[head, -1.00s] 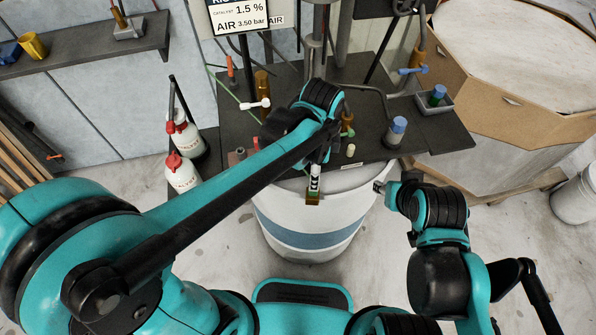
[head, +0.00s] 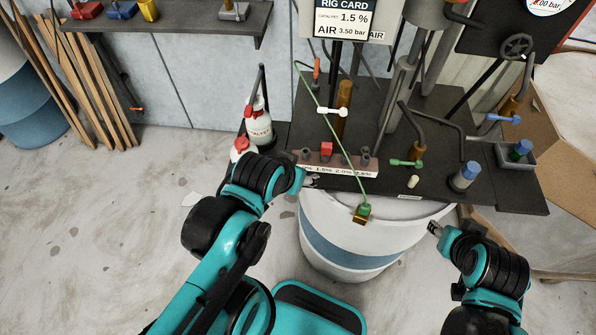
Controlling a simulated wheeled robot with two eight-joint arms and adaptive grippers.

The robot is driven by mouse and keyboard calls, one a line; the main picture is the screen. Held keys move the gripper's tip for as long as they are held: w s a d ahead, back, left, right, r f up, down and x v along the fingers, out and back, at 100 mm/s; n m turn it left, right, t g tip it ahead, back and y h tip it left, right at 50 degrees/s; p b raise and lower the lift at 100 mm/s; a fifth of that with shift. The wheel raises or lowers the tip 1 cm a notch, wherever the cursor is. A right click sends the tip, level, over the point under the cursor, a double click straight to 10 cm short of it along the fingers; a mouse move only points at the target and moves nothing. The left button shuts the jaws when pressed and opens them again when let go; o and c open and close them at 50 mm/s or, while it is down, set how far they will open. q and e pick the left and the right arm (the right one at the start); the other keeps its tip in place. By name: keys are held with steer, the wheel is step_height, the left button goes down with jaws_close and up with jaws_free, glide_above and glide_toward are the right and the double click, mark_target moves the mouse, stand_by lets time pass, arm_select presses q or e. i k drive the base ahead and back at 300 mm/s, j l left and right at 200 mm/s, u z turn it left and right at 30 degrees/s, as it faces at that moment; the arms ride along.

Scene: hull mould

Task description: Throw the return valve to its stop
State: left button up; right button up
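Several valve levers show on the dark bench in the head view: a white lever (head: 332,111), a green lever (head: 406,163), a blue lever (head: 503,118) and an orange-red lever (head: 316,69). I can read no label that marks one as the return valve. The green lever lies roughly level, pointing left. My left gripper (head: 310,181) is at the bench's front edge, just below the left end of a label strip with a red block (head: 327,149). It is left of the green lever and apart from it. My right gripper (head: 434,229) is in front of the drum's right side, below the bench edge. Both fingertips are too small to read.
A white drum with a blue band (head: 345,252) stands under the bench edge. A blue-capped container (head: 464,176) stands right. Red-capped bottles (head: 259,125) stand left.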

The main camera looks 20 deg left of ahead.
mark_target(418, 164)
steer(key=i+l, duration=0.1)
steer(key=l, duration=0.15)
steer(key=l+u, duration=0.1)
steer(key=k+j+z, duration=0.1)
steer(key=z, duration=0.35)
steer(key=k+j+z, duration=0.1)
steer(key=j+z, duration=0.15)
steer(key=z, duration=0.25)
steer(key=k+j+z, duration=0.2)
steer(key=k+j, duration=0.35)
steer(key=k+j+z, duration=0.15)
steer(key=k+j, duration=0.3)
steer(key=k, duration=0.15)
steer(key=i+j, duration=0.15)
steer(key=j, duration=0.2)
